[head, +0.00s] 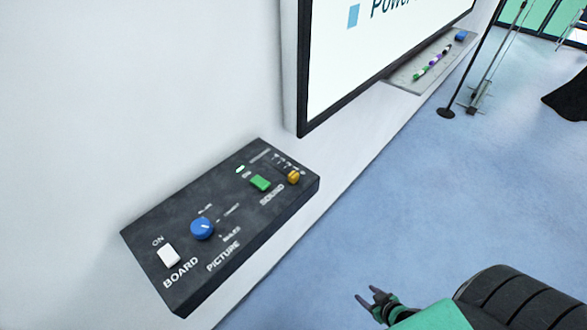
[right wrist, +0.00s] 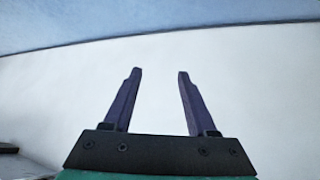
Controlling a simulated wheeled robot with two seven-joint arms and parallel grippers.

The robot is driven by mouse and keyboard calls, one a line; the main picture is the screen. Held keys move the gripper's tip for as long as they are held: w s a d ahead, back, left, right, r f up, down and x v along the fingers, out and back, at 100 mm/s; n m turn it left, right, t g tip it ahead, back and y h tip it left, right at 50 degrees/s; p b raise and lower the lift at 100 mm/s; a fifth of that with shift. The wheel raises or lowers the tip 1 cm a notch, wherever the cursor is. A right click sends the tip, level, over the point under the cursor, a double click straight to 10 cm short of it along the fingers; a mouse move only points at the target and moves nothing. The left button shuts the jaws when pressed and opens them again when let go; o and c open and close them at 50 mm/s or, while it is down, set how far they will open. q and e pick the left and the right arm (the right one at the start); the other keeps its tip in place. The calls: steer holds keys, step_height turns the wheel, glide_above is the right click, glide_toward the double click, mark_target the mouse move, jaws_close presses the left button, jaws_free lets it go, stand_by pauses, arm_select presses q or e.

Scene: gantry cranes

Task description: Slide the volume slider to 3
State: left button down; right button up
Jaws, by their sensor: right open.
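The dark control panel (head: 150,250) is mounted on the white wall at the left of the head view. A yellow-orange slider knob (head: 293,177) sits at the panel's right end, in the part marked SOUND, beside a row of small marks too small to read. My right gripper (head: 366,294) is at the bottom of the head view, over the blue floor, apart from the panel and lower right of the knob. Its jaws are open and empty, as the right wrist view shows (right wrist: 160,72). My left gripper is not in view.
The panel also carries a green button (head: 260,183), a blue dial (head: 202,228) and a white switch (head: 168,255).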

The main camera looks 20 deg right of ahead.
steer(key=w+r+t+y, duration=0.1)
steer(key=w+r+t, duration=0.3)
steer(key=r, duration=0.7)
steer(key=n+t+y+p, duration=0.3)
steer(key=n+t+y, duration=0.15)
steer(key=y, duration=0.25)
glide_toward(296, 178)
steer(key=shift+m, duration=0.45)
steer(key=p+x, duration=0.2)
steer(key=x, duration=0.8)
steer(key=shift+w, duration=0.35)
steer(key=shift+w+a, duration=0.15)
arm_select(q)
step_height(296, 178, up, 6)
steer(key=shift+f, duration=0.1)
arm_select(e)
jaws_close()
steer(key=shift+f, duration=0.1)
